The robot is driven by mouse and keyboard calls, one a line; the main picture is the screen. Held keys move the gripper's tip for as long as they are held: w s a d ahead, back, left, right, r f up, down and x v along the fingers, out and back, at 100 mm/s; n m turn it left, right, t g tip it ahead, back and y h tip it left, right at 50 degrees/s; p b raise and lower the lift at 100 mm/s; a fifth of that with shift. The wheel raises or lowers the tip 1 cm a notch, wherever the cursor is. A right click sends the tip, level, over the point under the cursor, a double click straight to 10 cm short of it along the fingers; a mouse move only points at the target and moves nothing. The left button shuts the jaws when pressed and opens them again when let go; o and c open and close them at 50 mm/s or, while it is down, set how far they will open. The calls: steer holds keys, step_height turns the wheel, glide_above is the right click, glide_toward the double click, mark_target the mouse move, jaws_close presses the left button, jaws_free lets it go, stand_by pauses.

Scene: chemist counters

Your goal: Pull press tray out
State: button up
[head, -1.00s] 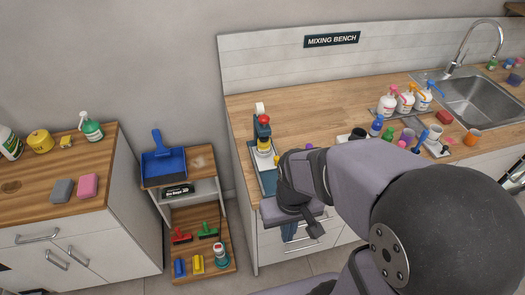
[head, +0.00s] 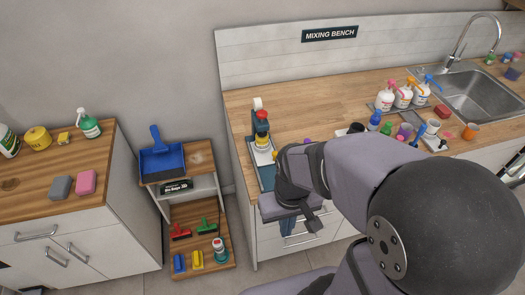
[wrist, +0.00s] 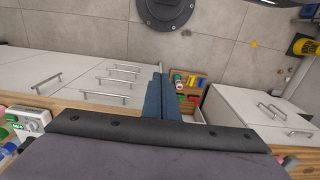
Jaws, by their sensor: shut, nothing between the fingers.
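The press (head: 262,130) stands at the left end of the mixing bench, with a red knob on top and a yellow part below it. A white tray-like plate (head: 254,146) lies under it, on a blue-grey base (head: 267,182) that reaches toward the bench's front edge. My gripper (head: 287,229) is just in front of that edge, with its blue fingers pointing down before the drawers. In the wrist view its fingers (wrist: 160,97) are together and empty. My wrist hides part of the bench beside the base. I cannot tell whether it touches the tray.
Drawers with bar handles (head: 305,240) lie below the bench edge. A low shelf (head: 228,255) with brushes and a blue dustpan (head: 163,158) stands left of the bench. Bottles and cups crowd the bench to the right. The middle of the worktop (head: 310,105) is clear.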

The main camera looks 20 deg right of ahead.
steer(key=o, duration=0.9)
steer(key=shift+w, duration=0.3)
steer(key=shift+c, duration=0.2)
steer(key=n+t+y+b, duration=0.3)
steer(key=n+b, duration=0.3)
steer(key=n, duration=0.3)
glide_toward(276, 153)
steer(key=shift+p+x, duration=1.4)
steer(key=shift+x, duration=2.6)
jaws_close()
